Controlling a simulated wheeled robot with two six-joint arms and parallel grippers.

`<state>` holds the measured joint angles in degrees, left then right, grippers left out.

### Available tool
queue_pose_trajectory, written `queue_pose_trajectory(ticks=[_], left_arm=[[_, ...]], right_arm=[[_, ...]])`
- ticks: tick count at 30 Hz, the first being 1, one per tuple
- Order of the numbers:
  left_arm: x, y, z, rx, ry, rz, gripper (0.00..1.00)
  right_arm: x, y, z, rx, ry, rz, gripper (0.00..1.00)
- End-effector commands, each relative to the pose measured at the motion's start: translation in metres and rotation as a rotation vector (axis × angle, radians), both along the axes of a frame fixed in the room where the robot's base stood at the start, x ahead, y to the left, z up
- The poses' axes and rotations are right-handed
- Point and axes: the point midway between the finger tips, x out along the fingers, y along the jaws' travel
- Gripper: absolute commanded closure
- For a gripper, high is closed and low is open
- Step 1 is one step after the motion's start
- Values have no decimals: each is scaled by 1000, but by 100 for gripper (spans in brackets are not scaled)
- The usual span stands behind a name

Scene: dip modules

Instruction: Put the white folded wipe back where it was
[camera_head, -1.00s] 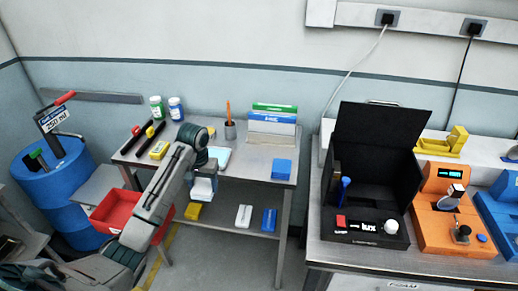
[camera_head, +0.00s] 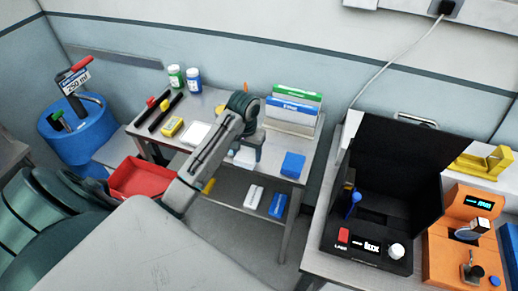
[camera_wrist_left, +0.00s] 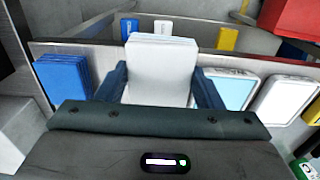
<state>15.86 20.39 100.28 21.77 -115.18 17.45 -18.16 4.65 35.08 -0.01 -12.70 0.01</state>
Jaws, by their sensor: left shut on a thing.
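The white folded wipe (camera_wrist_left: 162,72) is a thick stack of layers between the two fingers of my left gripper (camera_wrist_left: 162,88) in the left wrist view. The gripper is shut on it. In the head view the left gripper (camera_head: 248,154) is over the front right part of the metal bench (camera_head: 222,172), left of a blue folded stack (camera_head: 292,165). The wipe (camera_head: 243,158) is partly hidden there by the gripper. Whether it touches the bench top cannot be told. My right gripper is not in view.
A white-topped tray (camera_head: 197,134) and a yellow box (camera_head: 171,126) are on the bench left of my arm. File boxes (camera_head: 292,110) stand behind the gripper. A red bin (camera_head: 138,178) is at the left. The lower shelf holds white and blue packs. A black open box (camera_head: 385,185) is right.

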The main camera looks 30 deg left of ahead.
Motion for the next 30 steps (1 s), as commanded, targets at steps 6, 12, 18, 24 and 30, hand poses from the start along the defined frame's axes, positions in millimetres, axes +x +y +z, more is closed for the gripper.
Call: queue_pose_trajectory(ticks=[6, 12, 18, 24, 30], left_arm=[[43, -5, -2, -2, 1, 1, 57], [56, -7, -4, 0, 0, 1, 57], [56, -7, -30, 0, 5, 0, 57], [57, -6, -41, 1, 0, 0, 57], [57, -6, -43, 1, 0, 0, 57]], right_arm=[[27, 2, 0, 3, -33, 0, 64], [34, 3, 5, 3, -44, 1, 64], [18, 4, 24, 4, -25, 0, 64], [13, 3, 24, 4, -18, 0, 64], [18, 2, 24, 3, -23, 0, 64]])
